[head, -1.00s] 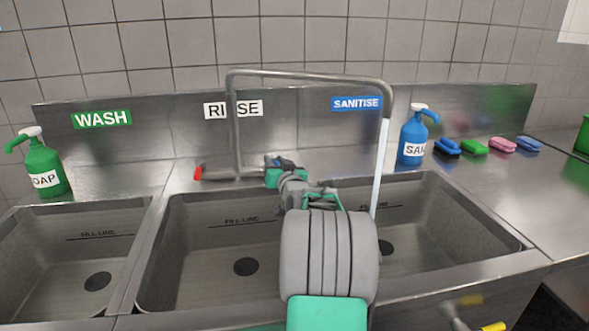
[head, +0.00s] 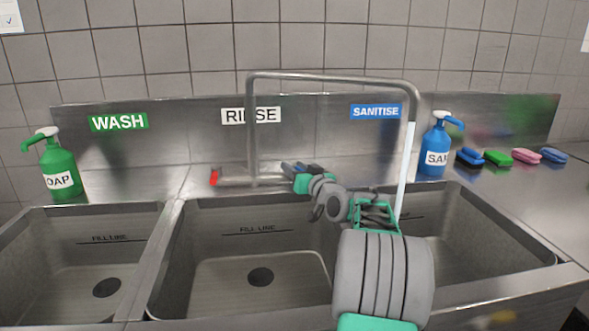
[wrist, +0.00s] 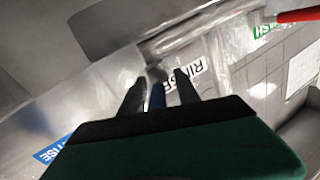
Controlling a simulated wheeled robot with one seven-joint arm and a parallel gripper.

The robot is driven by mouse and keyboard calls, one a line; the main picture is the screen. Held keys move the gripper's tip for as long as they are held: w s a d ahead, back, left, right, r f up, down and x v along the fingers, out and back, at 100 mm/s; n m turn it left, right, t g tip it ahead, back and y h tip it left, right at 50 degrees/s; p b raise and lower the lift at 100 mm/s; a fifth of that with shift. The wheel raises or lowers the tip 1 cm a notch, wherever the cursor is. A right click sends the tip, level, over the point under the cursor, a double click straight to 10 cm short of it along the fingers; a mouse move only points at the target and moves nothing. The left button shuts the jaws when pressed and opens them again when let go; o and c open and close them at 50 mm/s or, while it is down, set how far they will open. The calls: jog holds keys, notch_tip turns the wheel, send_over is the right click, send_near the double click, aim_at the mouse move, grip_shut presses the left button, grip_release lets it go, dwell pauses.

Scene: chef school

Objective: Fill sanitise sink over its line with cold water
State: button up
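The sanitise sink (head: 490,245) is the right basin, under the blue SANITISE label (head: 377,112). My arm hides its left part and drain, and I cannot tell its water level. Part of its fill line (head: 412,216) shows. The tall tap spout (head: 335,77) ends over this sink, and a pale water stream (head: 405,170) runs down from it. The tap has a red lever (head: 214,177) at its left end and a blue lever (wrist: 157,97) at its right. My gripper (head: 297,171) is at the blue lever, its fingers apart on either side of it in the wrist view (wrist: 160,82).
The rinse sink (head: 215,250) and wash sink (head: 60,265) lie to the left and look empty. A green soap bottle (head: 60,170) stands at far left. A blue sanitiser bottle (head: 436,150) and several sponges (head: 498,157) stand on the right counter.

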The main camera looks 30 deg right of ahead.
jog(key=shift+s, duration=0.1)
jog(key=s, duration=0.7)
jog(key=shift+s+a, duration=0.25)
jog(key=shift+a, duration=0.2)
